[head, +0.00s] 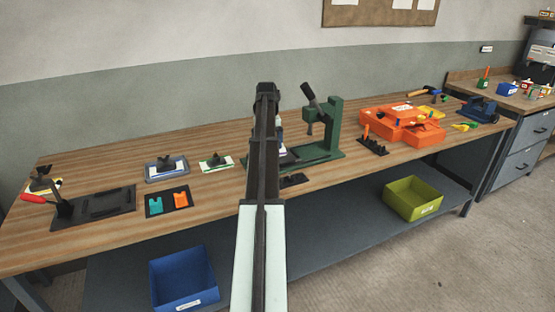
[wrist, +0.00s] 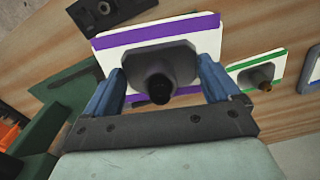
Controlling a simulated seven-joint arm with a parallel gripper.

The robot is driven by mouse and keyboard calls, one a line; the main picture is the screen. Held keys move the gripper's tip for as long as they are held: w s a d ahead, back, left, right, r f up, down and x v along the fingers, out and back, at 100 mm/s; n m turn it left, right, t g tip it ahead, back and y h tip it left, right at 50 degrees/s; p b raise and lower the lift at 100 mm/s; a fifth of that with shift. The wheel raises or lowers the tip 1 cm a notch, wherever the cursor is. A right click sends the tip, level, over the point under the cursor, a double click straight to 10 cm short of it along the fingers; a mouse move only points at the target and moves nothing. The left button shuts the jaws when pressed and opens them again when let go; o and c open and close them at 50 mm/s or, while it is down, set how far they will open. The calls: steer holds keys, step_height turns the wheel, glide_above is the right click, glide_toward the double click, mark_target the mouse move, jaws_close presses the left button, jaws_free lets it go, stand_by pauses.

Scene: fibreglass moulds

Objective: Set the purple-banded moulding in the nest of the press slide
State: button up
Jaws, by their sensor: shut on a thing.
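The purple-banded moulding (wrist: 206,40) is a white plate with purple stripes along two edges and a raised grey boss with a dark round end. In the wrist view my gripper (wrist: 160,80) is shut on it, with one blue finger on each side of the boss. The green press (head: 334,128) stands on the bench just right of my arm in the head view. Its green base also shows at the left of the wrist view (wrist: 62,108). The moulding is held above the bench beside the press. My arm hides much of the slide, and its nest is not clearly visible.
A green-banded moulding (head: 216,162) and a blue-banded one (head: 166,168) lie left of my arm. A small black rack (head: 294,180) sits in front of the press. An orange case (head: 402,125) lies to the right. A black tray (head: 150,208) holds teal and orange pieces.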

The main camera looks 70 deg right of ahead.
steer(key=d, duration=0.1)
steer(key=s+d, duration=0.1)
steer(key=d, duration=0.1)
steer(key=s+d+r, duration=0.1)
steer(key=d, duration=0.1)
steer(key=shift+d, duration=0.25)
steer(key=w+d+r+n, duration=0.1)
steer(key=d, duration=0.3)
steer(key=shift+n, duration=0.7)
steer(key=shift+w+d+f, duration=0.1)
steer(key=shift+d+f, duration=0.05)
steer(key=shift+f, duration=4.8)
steer(key=shift+f, duration=0.25)
steer(key=o, duration=1.1)
step_height(320, 180, up, 13)
steer(key=shift+f, duration=0.2)
